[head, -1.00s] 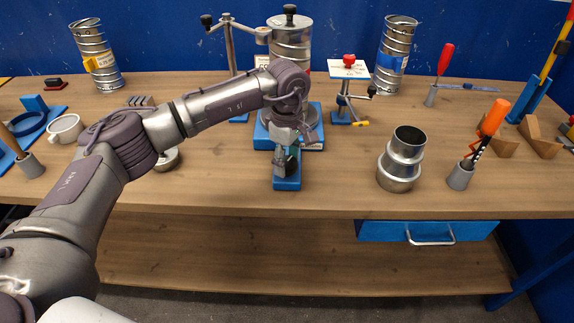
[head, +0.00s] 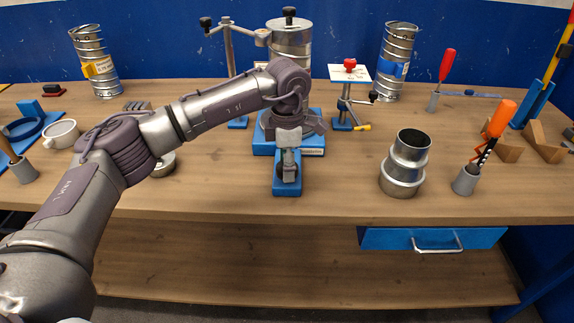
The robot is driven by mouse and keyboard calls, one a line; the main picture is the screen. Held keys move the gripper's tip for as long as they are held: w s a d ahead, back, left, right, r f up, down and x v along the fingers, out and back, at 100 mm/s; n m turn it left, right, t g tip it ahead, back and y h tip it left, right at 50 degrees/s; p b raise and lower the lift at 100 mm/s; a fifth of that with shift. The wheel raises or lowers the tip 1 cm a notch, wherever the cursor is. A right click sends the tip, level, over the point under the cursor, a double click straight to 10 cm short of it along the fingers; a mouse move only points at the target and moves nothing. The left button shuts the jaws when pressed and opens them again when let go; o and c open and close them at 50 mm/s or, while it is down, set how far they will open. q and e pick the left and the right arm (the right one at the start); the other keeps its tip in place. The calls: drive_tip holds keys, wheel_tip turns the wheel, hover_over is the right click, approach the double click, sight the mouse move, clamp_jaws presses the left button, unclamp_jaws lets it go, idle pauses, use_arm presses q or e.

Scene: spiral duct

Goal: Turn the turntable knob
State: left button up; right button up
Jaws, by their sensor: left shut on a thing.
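The turntable has a blue base (head: 262,147) at the middle of the bench, in the head view. A silver spiral duct (head: 291,40) stands upright at its back, partly behind my arm. A narrow blue block (head: 286,190) extends from the base toward the bench's front edge. My left gripper (head: 287,168) is over this block, pointing down, and is shut on the turntable knob. The gripper and wrist hide most of the knob, so its angle cannot be told. My right gripper is not in view.
A stepped metal reducer (head: 404,165) stands to the right, beside a grey holder (head: 466,180) with an orange-handled tool. A small stand with a white plate (head: 349,73) is behind. A blue drawer (head: 385,238) hangs below. The front bench strip is mostly clear.

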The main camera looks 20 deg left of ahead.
use_arm(q)
drive_tip(key=shift+r, duration=0.1)
idle(0.4)
drive_tip(key=o, duration=1.2)
drive_tip(key=shift+c, duration=0.2)
wheel_tip(320, 180, up, 12)
